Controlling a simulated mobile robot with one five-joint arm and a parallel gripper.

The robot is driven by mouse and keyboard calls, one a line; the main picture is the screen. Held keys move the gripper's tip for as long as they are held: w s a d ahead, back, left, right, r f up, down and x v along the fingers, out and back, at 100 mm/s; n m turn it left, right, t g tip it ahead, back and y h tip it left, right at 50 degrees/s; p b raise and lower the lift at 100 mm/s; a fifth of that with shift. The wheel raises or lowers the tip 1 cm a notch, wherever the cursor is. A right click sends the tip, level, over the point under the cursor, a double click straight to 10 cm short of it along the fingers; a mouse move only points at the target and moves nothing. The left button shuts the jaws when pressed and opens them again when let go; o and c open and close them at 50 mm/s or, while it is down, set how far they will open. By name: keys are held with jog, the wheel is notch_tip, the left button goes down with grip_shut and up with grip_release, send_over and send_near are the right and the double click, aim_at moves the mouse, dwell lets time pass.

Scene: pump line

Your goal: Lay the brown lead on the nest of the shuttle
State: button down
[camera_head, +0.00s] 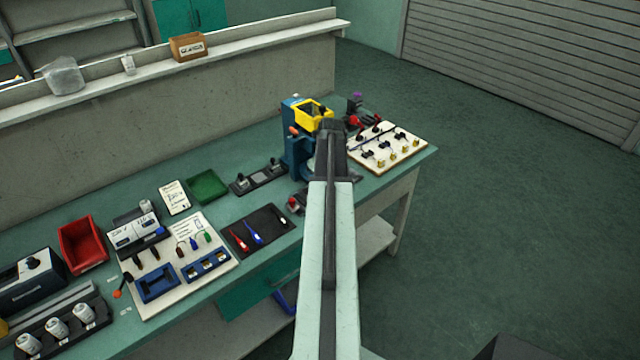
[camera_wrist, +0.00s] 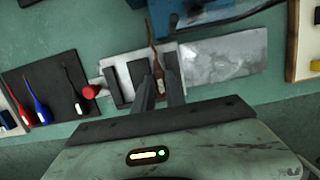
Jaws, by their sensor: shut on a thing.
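The brown lead (camera_wrist: 156,62) is between the two fingers of my gripper (camera_wrist: 161,90) in the wrist view. Its thin end points away from me, and a pale label shows near the fingers. The shuttle (camera_wrist: 124,76) lies below and just left of the fingers, a light plate with dark upright blocks and a red knob (camera_wrist: 90,91) at its left. The lead overlaps the shuttle's right part in the picture; I cannot tell whether they touch. In the head view my arm hides the gripper and most of the shuttle; the red knob (camera_head: 293,203) shows.
A black mat (camera_wrist: 62,78) with red, blue and dark leads lies left of the shuttle. A pale metal plate (camera_wrist: 222,56) extends right. The blue press (camera_head: 296,150) with a yellow bin (camera_head: 312,115) stands behind, and a white board (camera_head: 388,148) with small parts lies right.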

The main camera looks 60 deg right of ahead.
jog(key=shift+f, duration=0.2)
dwell(0.3)
jog(key=shift+s+a+b, duration=0.15)
jog(key=shift+b, duration=0.2)
jog(key=c, duration=1.4)
grip_release()
jog(key=c, duration=0.3)
jog(key=shift+r+p, duration=0.3)
jog(key=shift+p, duration=0.15)
notch_tip(320, 180, up, 7)
jog(key=p, duration=0.7)
jog(key=shift+f, duration=0.1)
jog(key=shift+w, duration=0.2)
